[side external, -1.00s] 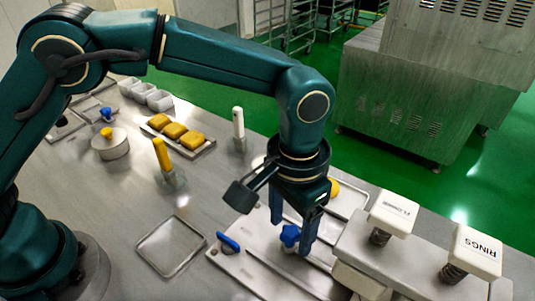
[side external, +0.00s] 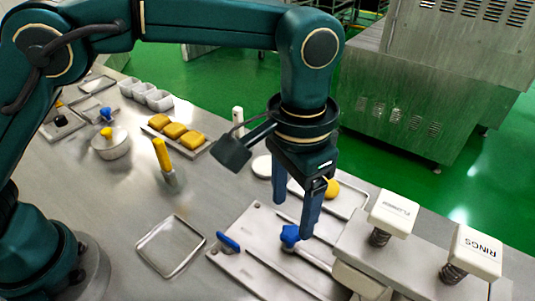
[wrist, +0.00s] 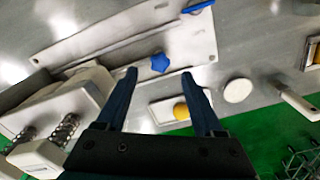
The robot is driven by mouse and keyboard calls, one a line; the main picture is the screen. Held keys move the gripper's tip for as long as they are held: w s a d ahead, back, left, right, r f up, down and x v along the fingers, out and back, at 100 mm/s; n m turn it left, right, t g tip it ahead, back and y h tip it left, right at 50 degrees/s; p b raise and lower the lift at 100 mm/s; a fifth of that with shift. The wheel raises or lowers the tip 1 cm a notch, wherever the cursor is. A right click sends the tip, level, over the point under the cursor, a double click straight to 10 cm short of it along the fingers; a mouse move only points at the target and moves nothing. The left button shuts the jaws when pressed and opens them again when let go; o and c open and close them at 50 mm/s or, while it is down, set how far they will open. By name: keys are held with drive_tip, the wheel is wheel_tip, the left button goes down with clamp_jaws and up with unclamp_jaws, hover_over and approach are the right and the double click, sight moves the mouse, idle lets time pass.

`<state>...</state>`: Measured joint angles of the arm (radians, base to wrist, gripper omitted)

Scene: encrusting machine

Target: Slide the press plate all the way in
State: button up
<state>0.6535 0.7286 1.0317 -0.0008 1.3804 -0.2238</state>
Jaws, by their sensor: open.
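A blue star-shaped knob (side external: 290,235) stands on a long narrow grey strip, which I take for the press plate (side external: 318,262), in the flat metal base (side external: 243,266). The strip runs towards the block with the spring-loaded white buttons. The knob also shows in the wrist view (wrist: 160,63), just beyond and between my fingertips. My gripper (side external: 294,218) is open and empty above the knob, its fingers apart from each other; it also shows in the wrist view (wrist: 159,75). I cannot tell how far in the plate sits.
A blue handle (side external: 228,241) lies at the base's left end. Two white push buttons on springs, one labelled RINGS (side external: 474,250), stand on the block at right. A tray with a yellow ball (side external: 332,189) is behind my gripper. An empty tray (side external: 170,246) lies at left.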

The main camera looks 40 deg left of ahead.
sight(290, 231)
drive_tip(key=m, duration=0.5)
drive_tip(key=shift+a+f+m, duration=0.1)
drive_tip(key=shift+f+m, duration=0.1)
drive_tip(key=shift+m, duration=0.2)
drive_tip(key=shift+f, duration=2.35)
clamp_jaws()
drive_tip(key=shift+r, duration=0.1)
